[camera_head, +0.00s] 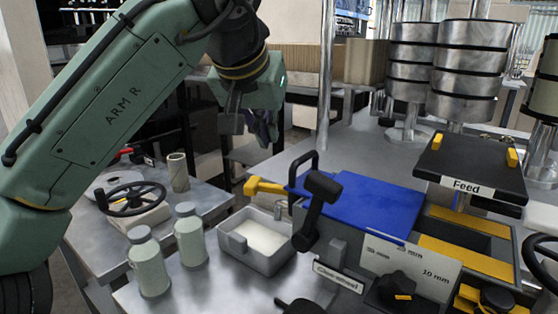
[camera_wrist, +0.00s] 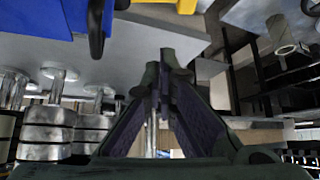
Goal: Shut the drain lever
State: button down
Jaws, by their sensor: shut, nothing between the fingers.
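A yellow lever (camera_head: 265,187), which looks like the drain lever, sticks out to the left of the blue-covered machine. It sits just behind a small metal spout (camera_head: 280,209) and a grey tray (camera_head: 262,262) holding something pale. A yellow part at the top edge of the wrist view (camera_wrist: 172,5) may be the same lever; it is cut off. My gripper (camera_head: 264,138) hangs in the air above and behind the lever, apart from it. In the wrist view its fingers (camera_wrist: 165,62) meet at the tips, shut and empty.
The blue cover (camera_head: 365,207) has a black loop handle (camera_head: 303,172). A black-headed upright lever (camera_head: 317,208) stands in front. Two capped bottles (camera_head: 190,235) and a black handwheel (camera_head: 132,199) are at left. Stacked metal cylinders (camera_head: 468,70) stand at the back right.

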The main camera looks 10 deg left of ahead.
aim_at(271, 188)
dwell(0.3)
jog(key=p+x, duration=0.2)
jog(key=x, duration=0.8)
jog(key=s, duration=0.4)
jog(key=shift+s+p, duration=0.1)
jog(key=shift+p, duration=0.3)
